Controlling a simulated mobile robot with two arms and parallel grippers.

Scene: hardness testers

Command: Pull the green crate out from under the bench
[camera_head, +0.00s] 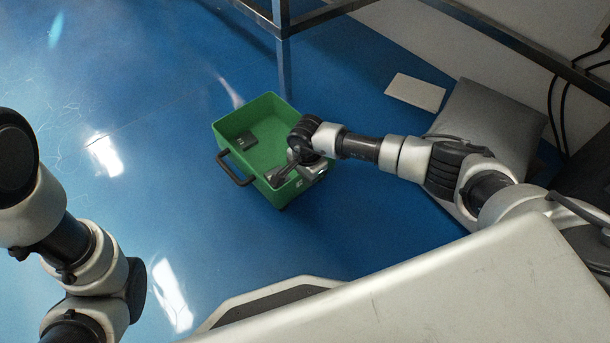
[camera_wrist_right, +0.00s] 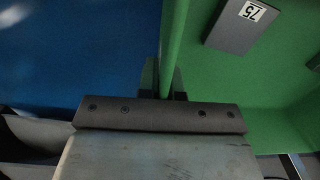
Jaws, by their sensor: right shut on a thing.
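The green crate (camera_head: 297,122) stands upright on the blue floor, open at the top, with a black handle (camera_head: 236,168) on its left side. A dark grey block (camera_head: 243,141) lies inside it; in the right wrist view the block (camera_wrist_right: 240,22) bears a white "75" label. My right gripper (camera_head: 283,176) is at the crate's near rim. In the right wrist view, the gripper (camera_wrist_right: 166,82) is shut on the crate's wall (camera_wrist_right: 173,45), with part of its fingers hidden. My left arm is at the left edge; its gripper does not show.
The bench's metal leg (camera_head: 284,65) comes down just behind the crate; whether they touch cannot be told. A grey box-like thing (camera_head: 490,115) and a pale flat plate (camera_head: 415,92) lie to the right. Blue floor left of the crate is clear.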

